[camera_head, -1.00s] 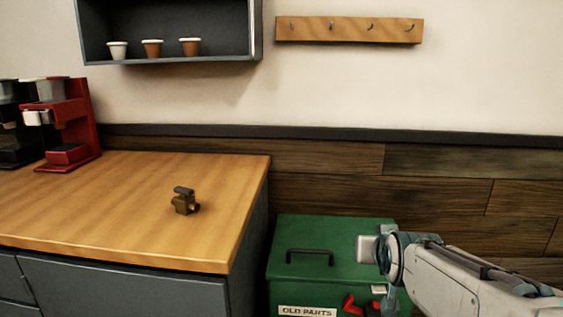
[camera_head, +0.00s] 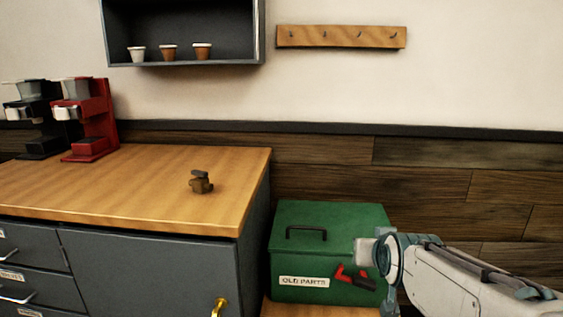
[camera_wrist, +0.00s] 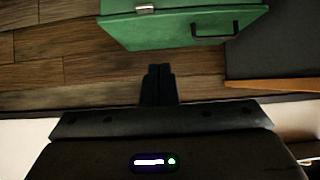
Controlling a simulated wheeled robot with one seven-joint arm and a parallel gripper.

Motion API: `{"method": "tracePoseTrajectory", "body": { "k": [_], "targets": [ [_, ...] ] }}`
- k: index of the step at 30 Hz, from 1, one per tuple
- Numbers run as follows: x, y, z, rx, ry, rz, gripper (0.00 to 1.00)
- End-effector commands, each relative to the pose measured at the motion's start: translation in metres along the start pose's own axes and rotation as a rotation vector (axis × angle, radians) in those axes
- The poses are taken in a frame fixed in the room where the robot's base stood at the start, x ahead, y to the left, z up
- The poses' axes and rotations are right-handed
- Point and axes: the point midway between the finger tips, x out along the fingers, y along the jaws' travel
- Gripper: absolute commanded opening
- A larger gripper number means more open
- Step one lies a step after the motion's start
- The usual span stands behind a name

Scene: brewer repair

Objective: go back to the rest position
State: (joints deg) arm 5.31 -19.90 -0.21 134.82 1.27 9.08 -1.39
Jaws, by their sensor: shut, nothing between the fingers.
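In the wrist view my gripper (camera_wrist: 159,70) shows as two black fingers held together, with nothing between them. In the head view my pale arm reaches in from the lower right, in front of the right side of the green box (camera_head: 330,225). The fingers cannot be made out clearly there. A small brass-brown part with a dark top (camera_head: 201,183) stands on the wooden worktop (camera_head: 130,190), well away from my arm.
A red brewer (camera_head: 97,120) and a black brewer (camera_head: 38,120) stand at the worktop's back left. A red and black item (camera_head: 354,277) shows by the box's front. A shelf with three cups (camera_head: 185,65) and a hook rail (camera_head: 340,37) are on the wall.

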Motion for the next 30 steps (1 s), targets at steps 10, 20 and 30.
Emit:
{"method": "tracePoseTrajectory", "body": {
  "k": [10,20,30],
  "targets": [
    [-0.031,-0.006,-0.008,-0.005,-0.102,-0.012,0.0],
    [-0.092,-0.015,-0.022,-0.019,-0.295,-0.032,0.0],
    [-0.176,-0.022,-0.033,-0.043,-0.55,-0.044,0.0]
  ]
}}
